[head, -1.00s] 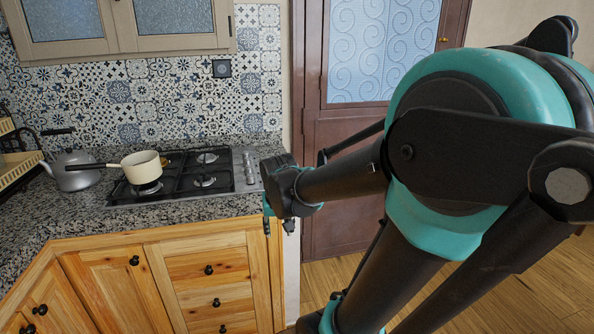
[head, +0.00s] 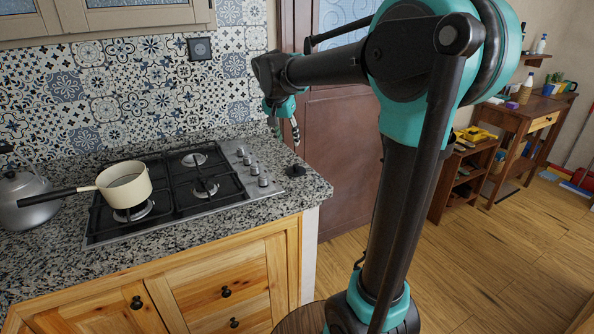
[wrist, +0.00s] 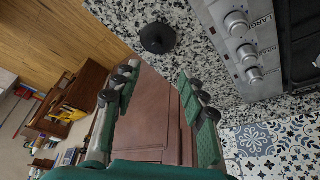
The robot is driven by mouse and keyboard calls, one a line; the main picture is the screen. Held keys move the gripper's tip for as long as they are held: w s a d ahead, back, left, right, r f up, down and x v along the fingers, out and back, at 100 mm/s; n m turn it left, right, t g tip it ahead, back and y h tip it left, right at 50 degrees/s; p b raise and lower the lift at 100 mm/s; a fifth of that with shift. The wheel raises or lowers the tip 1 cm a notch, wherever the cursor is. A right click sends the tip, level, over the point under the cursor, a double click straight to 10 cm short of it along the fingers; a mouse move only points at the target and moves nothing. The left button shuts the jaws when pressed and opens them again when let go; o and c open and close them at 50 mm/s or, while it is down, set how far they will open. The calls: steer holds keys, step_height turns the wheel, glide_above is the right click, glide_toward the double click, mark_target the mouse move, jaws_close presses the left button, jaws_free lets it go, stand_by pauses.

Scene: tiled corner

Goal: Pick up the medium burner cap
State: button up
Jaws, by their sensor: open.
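A small black round piece, which looks like the burner cap (head: 296,170), lies on the granite counter to the right of the stove's knobs. The wrist view shows it as a dark disc with a raised middle (wrist: 157,38), apart from the stove. My gripper (head: 284,131) is above the counter's right end, higher than the cap and not touching it. In the wrist view the two fingers of my gripper (wrist: 160,76) are spread wide with nothing between them, and the cap lies beyond their tips.
The gas stove (head: 165,185) with black grates is left of the cap, its knobs (head: 256,170) closest. A cream pot (head: 125,183) sits on its left front burner, beside a grey kettle (head: 25,200). The tiled wall (head: 150,95) stands behind. The counter around the cap is clear.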

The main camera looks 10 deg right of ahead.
glide_above(295, 165)
steer(key=s+a, duration=0.2)
steer(key=f, duration=0.7)
steer(key=shift+w+d, duration=0.2)
steer(key=shift+w, duration=0.05)
steer(key=shift+s+x, duration=0.1)
steer(key=shift+x, duration=1.2)
steer(key=shift+s+x, duration=0.15)
steer(key=shift+x, duration=1.15)
steer(key=shift+d, duration=0.2)
steer(key=shift+c, duration=0.3)
jaws_close()
